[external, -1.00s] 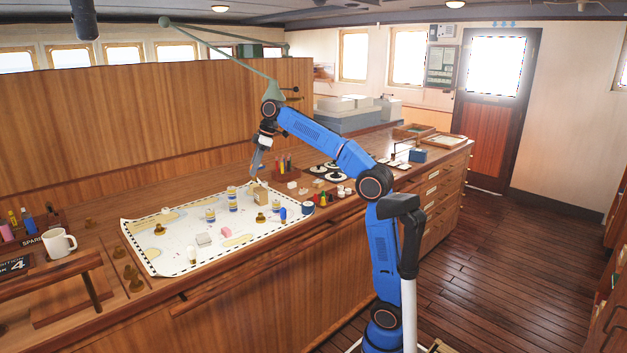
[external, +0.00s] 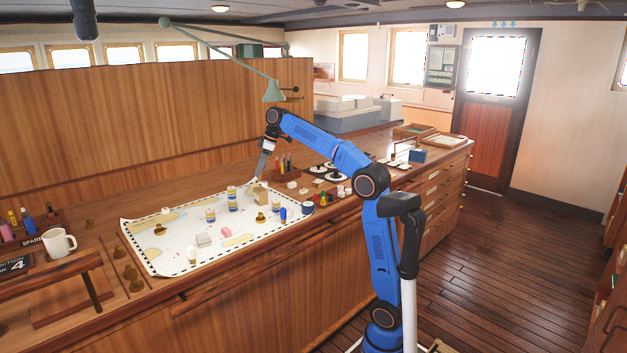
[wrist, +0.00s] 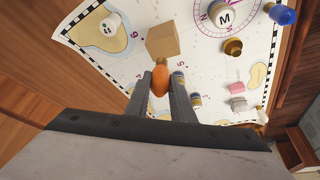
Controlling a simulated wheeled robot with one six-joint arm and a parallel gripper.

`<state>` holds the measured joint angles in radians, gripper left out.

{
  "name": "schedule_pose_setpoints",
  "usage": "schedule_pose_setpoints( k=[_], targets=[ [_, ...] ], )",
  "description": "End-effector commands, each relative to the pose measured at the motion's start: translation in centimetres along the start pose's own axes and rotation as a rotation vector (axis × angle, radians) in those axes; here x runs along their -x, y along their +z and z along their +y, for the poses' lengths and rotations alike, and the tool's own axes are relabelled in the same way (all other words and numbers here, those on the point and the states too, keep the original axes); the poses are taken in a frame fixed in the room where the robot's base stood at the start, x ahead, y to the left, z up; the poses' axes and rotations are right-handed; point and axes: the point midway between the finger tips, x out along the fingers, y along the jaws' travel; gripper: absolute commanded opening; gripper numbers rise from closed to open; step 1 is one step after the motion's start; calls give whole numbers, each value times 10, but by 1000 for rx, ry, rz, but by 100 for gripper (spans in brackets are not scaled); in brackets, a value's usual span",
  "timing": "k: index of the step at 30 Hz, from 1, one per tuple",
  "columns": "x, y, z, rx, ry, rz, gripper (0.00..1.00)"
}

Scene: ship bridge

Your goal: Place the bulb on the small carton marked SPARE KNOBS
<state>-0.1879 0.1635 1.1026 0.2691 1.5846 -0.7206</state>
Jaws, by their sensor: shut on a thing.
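My gripper (external: 258,178) is over the far edge of the chart, pointing down. In the wrist view its two fingers (wrist: 160,84) are closed on an orange, rounded bulb (wrist: 159,80). A small plain brown carton (wrist: 163,41) lies just beyond the fingertips in the wrist view. In the external view the carton (external: 261,195) stands on the chart just below and right of the gripper. I cannot read any marking on it. The bulb looks apart from the carton, but its height above it is unclear.
The chart (external: 165,250) also holds striped jars (external: 232,196), a brass knob (external: 261,218), a blue piece (external: 283,213), a pink block (external: 227,232) and a grey block (external: 203,240). A rack of pens (external: 285,170) stands right of the gripper. A green lamp (external: 273,92) hangs above.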

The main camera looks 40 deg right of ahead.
Motion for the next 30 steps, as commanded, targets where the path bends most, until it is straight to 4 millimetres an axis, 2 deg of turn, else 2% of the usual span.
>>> schedule_pose_setpoints(
  k=[9,21,22,24,30],
  targets=[
    [-32,14,-1,0,0,0,0],
    [-36,15,0,0,0,0,0],
    [-36,15,0,0,0,0,24],
    [-36,15,0,0,0,0,40],
    [-36,15,0,1,0,0,40]
  ],
)
